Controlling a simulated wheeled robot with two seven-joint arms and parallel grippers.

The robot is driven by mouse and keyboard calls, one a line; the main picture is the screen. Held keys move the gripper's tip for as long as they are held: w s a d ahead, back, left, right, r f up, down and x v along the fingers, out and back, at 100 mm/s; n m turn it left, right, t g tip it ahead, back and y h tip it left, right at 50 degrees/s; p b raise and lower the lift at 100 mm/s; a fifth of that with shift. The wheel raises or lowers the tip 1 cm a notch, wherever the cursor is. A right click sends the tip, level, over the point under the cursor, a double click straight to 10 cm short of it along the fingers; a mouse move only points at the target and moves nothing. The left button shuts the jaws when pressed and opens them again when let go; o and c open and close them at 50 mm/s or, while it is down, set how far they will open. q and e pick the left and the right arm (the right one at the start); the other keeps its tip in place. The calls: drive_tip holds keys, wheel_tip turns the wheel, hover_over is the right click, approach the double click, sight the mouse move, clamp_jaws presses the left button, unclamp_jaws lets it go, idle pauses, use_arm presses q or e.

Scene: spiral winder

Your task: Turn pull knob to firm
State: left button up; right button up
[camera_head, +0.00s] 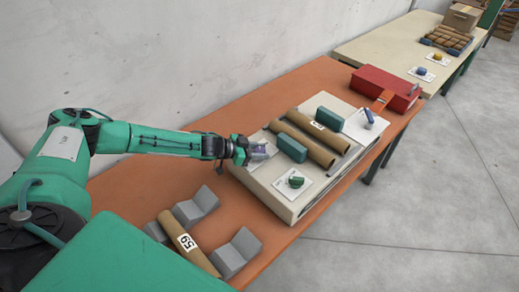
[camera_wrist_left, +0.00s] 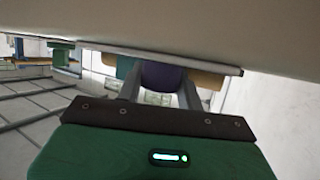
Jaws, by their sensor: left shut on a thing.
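My left gripper (camera_head: 257,151) reaches in from the left over the back left corner of the cream winder (camera_head: 250,178). It is shut on a purple knob (camera_wrist_left: 161,76), which shows between its two fingers in the left wrist view. In the head view the gripper hides most of this knob and the plate under it. A green knob (camera_head: 296,181) stands on a white plate at the winder's front left, and a blue knob (camera_head: 370,116) on a white plate at its right end. The plates' markings are too small to read. My right gripper is not in view.
Brown rolls (camera_head: 306,142) and teal blocks (camera_head: 291,147) lie on top of the winder. A cardboard tube marked 59 (camera_head: 181,235) rests near grey V-blocks (camera_head: 236,252) on the orange table. A red box (camera_head: 386,88) stands behind. The concrete wall runs close along the back.

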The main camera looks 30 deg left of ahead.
use_arm(q)
drive_tip(key=shift+w+r+m+g+h+p, duration=0.1)
drive_tip(key=shift+m+g+h+p, duration=0.3)
drive_tip(key=shift+m+h, duration=0.1)
drive_tip(key=shift+w+r+m+g+h+p, duration=0.1)
drive_tip(key=shift+m+g+h+p, duration=0.15)
drive_tip(key=shift+m+g+h, duration=0.2)
drive_tip(key=shift+s+m+g+h, duration=0.1)
drive_tip(key=shift+m+g+h, duration=0.35)
drive_tip(key=shift+m+g, duration=0.35)
drive_tip(key=shift+m, duration=0.25)
drive_tip(key=o, duration=1)
drive_tip(key=shift+f, duration=0.15)
